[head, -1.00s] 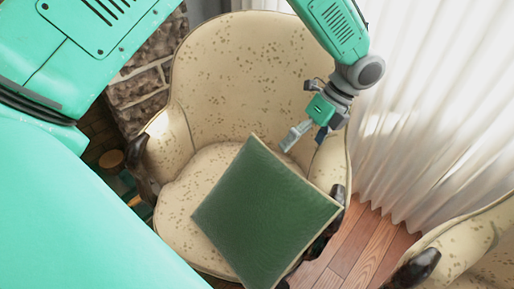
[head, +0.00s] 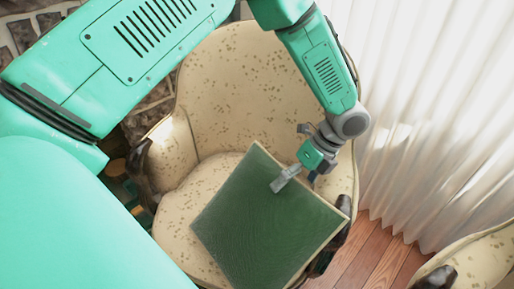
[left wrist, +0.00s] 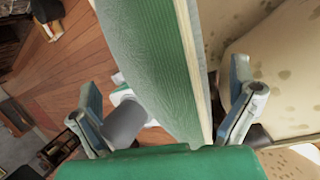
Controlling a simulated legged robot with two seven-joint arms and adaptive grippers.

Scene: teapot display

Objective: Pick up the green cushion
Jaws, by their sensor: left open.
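The green cushion (head: 262,222) with a pale edge rests on the seat of the cream armchair (head: 238,85). My left gripper (head: 284,183) is over the cushion's upper right edge, one finger in front of its green face. In the left wrist view the cushion (left wrist: 150,62) stands edge-on between the two open fingers of my left gripper (left wrist: 165,100). The fingers show gaps to the cushion on both sides. The far finger is mostly hidden in the head view. My right gripper does not show.
The chair's right arm (head: 343,180) is close beside my left gripper. A white curtain (head: 430,120) hangs at the right. A second armchair (head: 480,262) stands at the lower right, with bare wooden floor (head: 372,255) between the chairs.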

